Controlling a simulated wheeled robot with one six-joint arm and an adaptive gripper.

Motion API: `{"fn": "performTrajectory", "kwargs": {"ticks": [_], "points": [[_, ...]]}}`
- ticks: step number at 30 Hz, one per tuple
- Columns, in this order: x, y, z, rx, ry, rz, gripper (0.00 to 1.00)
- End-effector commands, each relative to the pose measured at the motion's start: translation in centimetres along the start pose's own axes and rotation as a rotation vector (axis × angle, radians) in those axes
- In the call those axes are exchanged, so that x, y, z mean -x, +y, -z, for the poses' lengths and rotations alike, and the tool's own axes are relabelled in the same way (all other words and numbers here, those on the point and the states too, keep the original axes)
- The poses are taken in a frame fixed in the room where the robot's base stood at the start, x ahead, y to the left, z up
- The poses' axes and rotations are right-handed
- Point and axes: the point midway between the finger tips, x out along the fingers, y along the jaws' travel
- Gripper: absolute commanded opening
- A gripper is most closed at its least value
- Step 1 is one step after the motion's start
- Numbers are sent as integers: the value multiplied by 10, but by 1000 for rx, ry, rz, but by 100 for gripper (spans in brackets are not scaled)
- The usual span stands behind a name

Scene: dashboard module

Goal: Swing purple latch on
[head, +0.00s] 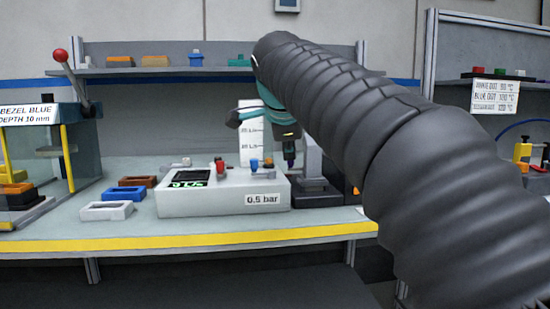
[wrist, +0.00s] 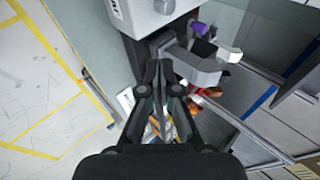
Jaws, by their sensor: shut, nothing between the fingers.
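In the wrist view, a small purple part (wrist: 200,28), likely the purple latch, shows at the top on a dark grey fixture with light grey bars. Its full shape and position are hard to make out. My gripper (wrist: 158,68) is shut and empty in the middle of that view, with its fingertips below and left of the purple part and apart from it. My arm covers much of this area, and the fingertips are not clear there.
The white pressure module (head: 225,199) with a 0.5 bar label stands left of the dark fixture (head: 318,193). Several bezels lie left of it, including a blue one (head: 126,193). A shelf (head: 225,70) runs behind. The bench front edge (head: 190,241) is yellow.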

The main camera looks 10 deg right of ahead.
Motion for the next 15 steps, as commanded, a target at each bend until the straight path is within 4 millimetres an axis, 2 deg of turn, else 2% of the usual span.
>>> {"fn": "performTrajectory", "kwargs": {"ticks": [1, 6, 11, 15], "points": [[0, -12, -4, -55, 5, 12, 0], [2, -30, -8, -179, 16, 33, 0], [-7, -32, -8, -202, 19, 36, 0], [-28, -32, -8, -200, 19, 33, 0]]}}
